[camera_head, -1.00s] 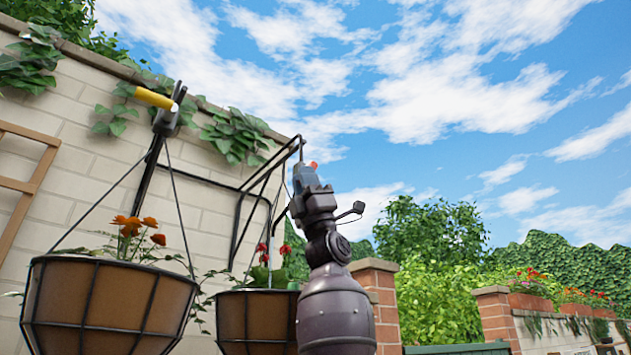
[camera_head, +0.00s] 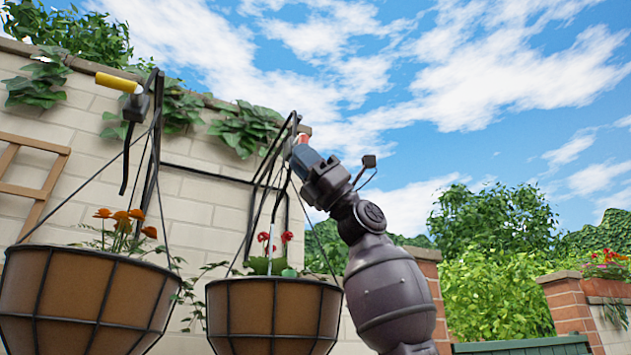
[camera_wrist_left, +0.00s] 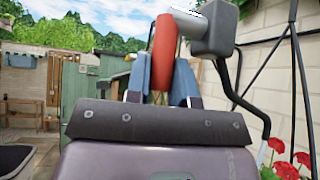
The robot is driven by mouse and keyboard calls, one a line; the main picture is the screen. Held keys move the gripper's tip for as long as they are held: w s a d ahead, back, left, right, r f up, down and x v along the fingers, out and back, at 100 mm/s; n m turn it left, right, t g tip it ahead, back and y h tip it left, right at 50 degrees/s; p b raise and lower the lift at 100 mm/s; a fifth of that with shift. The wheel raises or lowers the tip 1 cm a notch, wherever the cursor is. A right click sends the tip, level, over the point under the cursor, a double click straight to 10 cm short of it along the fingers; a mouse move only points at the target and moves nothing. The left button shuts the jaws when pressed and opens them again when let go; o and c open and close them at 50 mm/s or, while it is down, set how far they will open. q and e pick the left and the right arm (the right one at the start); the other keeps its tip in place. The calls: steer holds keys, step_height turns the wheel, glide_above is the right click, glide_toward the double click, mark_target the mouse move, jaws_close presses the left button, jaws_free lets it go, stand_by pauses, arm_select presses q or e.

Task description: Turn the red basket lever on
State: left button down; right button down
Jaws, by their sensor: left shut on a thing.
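The red lever (camera_head: 302,139) shows as a small red tip at the top of the right basket's hanger in the head view. In the left wrist view the red lever (camera_wrist_left: 163,50) stands upright between my blue fingers, joined to a grey bracket (camera_wrist_left: 212,32). My left gripper (camera_head: 304,157) is shut on the red lever; it also shows in the left wrist view (camera_wrist_left: 160,84). The basket with red flowers (camera_head: 272,305) hangs below and left of my gripper. My right gripper is in neither view.
A basket with orange flowers (camera_head: 85,300) hangs at the left under a yellow lever (camera_head: 118,82). Black brackets hold the baskets against a pale brick wall (camera_head: 205,180). Open sky lies above and right of my arm.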

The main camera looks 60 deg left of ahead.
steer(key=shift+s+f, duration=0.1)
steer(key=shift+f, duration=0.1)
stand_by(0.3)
arm_select(q)
steer(key=c, duration=1)
jaws_free()
steer(key=shift+w, duration=0.1)
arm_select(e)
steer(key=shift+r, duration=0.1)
arm_select(q)
steer(key=b+v, duration=0.2)
steer(key=v, duration=0.9)
steer(key=shift+b, duration=0.35)
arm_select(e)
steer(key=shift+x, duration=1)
arm_select(q)
steer(key=shift+r, duration=0.1)
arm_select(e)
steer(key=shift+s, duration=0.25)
